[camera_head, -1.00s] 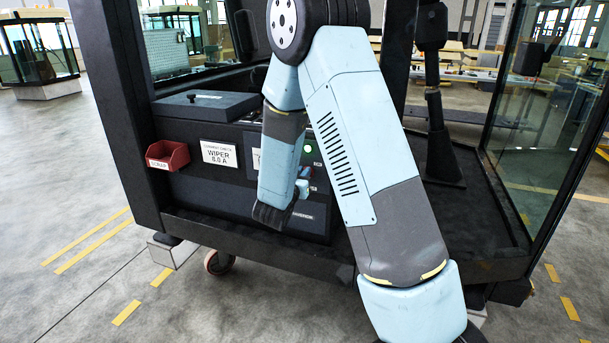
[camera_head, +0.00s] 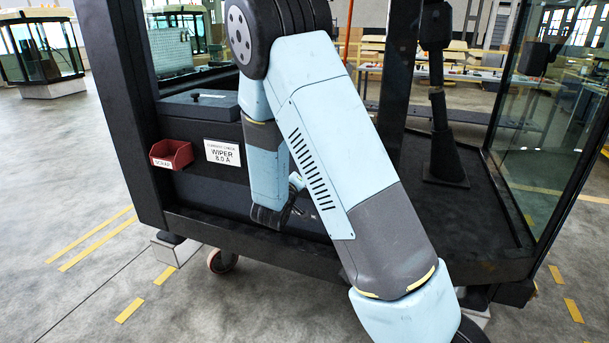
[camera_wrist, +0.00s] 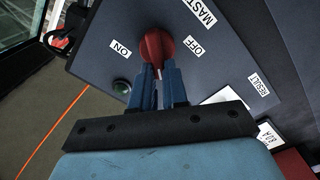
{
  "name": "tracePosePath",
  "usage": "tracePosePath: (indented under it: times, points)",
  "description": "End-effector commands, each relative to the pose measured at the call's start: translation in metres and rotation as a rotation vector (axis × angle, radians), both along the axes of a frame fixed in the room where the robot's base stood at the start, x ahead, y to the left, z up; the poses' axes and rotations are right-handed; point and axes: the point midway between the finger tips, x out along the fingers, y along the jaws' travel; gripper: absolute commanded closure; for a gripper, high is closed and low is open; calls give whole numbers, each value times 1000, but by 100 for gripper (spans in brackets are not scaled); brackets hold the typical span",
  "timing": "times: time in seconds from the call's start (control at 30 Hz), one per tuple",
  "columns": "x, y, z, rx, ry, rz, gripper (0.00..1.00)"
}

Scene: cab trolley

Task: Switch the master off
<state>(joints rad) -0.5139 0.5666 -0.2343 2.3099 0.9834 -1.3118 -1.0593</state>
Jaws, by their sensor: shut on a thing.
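The red master switch knob (camera_wrist: 155,48) sits on the dark panel (camera_wrist: 100,50) in the wrist view. The ON label (camera_wrist: 120,48) is to its left and the OFF label (camera_wrist: 194,46) to its right. The MASTER label (camera_wrist: 196,10) is partly cut off. My gripper (camera_wrist: 160,78) is shut on the knob's near end. The knob's handle lies roughly upright in this view, between the two labels; its exact setting is hard to tell. In the head view my arm hides the knob.
A red SCRAP bin (camera_head: 171,154) and a WIPER 8.0 A card (camera_head: 223,153) are on the console's left part. Dark cab posts (camera_head: 118,110) and a glass pane (camera_head: 540,130) flank the arm.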

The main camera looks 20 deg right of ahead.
Motion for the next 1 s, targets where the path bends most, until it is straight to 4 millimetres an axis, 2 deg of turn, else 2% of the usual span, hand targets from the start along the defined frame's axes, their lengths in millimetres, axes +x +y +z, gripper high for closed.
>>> tracePosePath:
  times: [0.5, 1.0]
  points:
    - [2, 6, -10, -371, 274, 7, 100]
    - [2, 7, -16, -542, 401, 10, 100]
